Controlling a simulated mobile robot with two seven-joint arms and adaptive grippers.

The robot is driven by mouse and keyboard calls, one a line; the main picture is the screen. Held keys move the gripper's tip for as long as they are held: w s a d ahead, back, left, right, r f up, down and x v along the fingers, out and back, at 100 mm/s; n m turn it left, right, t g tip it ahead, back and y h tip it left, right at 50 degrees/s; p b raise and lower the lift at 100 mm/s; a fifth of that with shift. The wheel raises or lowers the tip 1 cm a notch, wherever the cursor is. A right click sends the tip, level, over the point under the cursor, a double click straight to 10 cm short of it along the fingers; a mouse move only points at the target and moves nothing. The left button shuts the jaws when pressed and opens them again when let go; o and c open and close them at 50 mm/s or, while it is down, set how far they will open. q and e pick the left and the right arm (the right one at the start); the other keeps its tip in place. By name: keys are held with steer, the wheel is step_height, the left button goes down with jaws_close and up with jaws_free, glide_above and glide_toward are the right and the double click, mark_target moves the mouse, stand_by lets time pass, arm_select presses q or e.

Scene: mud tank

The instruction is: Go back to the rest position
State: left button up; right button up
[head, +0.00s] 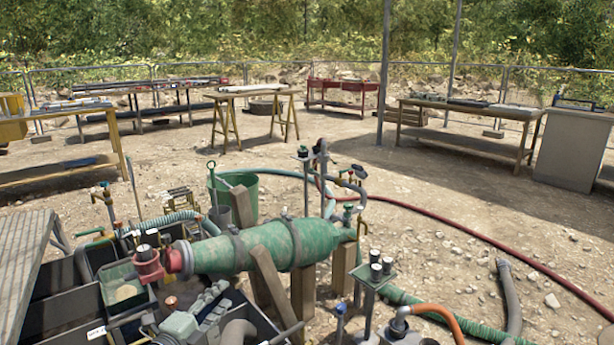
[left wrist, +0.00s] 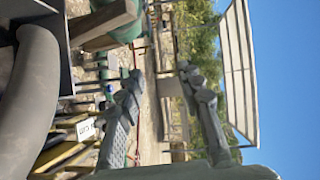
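My left gripper (head: 221,296) shows at the bottom of the head view, low and left of centre, in front of the green cylindrical tank (head: 265,247). In the left wrist view its two dark fingers (left wrist: 160,78) stand well apart with nothing between them, so it is open and empty. The wrist view is turned on its side. My right gripper is not in either view.
The green tank rests on wooden supports. Dark bins (head: 55,312) stand at lower left, beside a grey slatted surface (head: 22,262). A green bucket (head: 240,193) stands behind the tank. A red hose (head: 480,236) crosses open gravel at right. Tables line the back.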

arm_select(q)
steer(key=s+a+f+n+g+y, duration=0.35)
steer(key=s+f+n, duration=0.3)
steer(key=f, duration=0.45)
steer(key=s+a+f+n+g+y, duration=0.2)
steer(key=s+a+f+n+y, duration=0.3)
steer(key=s+f, duration=0.45)
steer(key=s+f+n+g, duration=0.4)
steer(key=s+f, duration=0.3)
steer(key=s, duration=0.4)
steer(key=s+d+f+n+g, duration=0.1)
steer(key=s+f+n+g, duration=0.3)
steer(key=s+f, duration=0.4)
steer(key=s+h, duration=0.1)
steer(key=s, duration=0.3)
steer(key=shift+d, duration=0.15)
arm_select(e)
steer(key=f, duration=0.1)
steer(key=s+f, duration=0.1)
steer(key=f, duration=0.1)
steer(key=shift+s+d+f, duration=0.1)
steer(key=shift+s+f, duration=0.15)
arm_select(q)
steer(key=shift+s+f, duration=0.1)
